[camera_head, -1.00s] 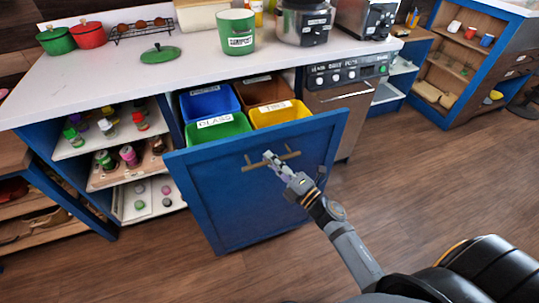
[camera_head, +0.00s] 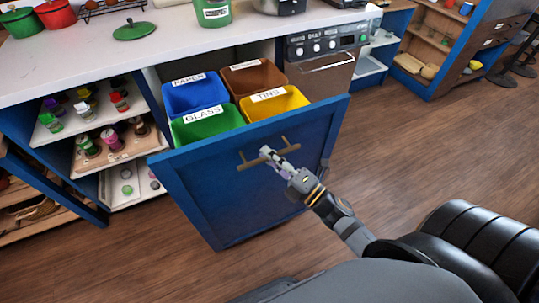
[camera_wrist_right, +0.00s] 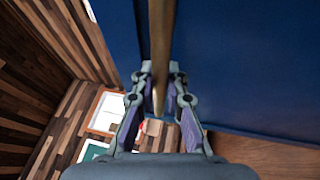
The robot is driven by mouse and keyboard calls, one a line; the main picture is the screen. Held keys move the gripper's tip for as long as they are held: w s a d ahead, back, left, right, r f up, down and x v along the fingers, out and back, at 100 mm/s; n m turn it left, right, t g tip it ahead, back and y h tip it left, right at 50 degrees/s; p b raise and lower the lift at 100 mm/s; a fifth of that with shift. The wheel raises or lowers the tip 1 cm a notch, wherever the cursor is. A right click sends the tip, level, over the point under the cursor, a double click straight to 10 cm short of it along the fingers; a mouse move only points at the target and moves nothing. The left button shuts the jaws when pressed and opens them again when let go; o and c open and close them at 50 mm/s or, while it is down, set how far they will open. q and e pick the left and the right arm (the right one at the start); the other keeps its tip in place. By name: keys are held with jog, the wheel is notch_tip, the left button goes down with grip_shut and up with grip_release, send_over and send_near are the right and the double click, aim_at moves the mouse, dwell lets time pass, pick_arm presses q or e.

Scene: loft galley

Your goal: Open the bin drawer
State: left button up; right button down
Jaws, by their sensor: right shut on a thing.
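The blue bin drawer (camera_head: 240,180) stands pulled out from under the counter. Inside it are a blue bin labelled PAPER (camera_head: 195,95), a green bin labelled GLASS (camera_head: 208,125), a yellow bin labelled TINS (camera_head: 275,103) and a brown bin (camera_head: 256,80). My right gripper (camera_head: 268,154) is shut on the drawer's brass bar handle (camera_head: 250,163). In the right wrist view the handle (camera_wrist_right: 161,40) runs between the two fingers (camera_wrist_right: 160,100), with the blue front behind it. My left gripper is not in view.
Open shelves with jars (camera_head: 100,130) stand left of the drawer. An oven (camera_head: 325,70) is to its right. The white counter (camera_head: 180,40) holds a green lid (camera_head: 134,30) and pots. The wooden floor (camera_head: 400,150) at the right is clear.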

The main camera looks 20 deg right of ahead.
jog(key=c, duration=1.4)
grip_release()
jog(key=shift+o, duration=0.2)
jog(key=v, duration=1.2)
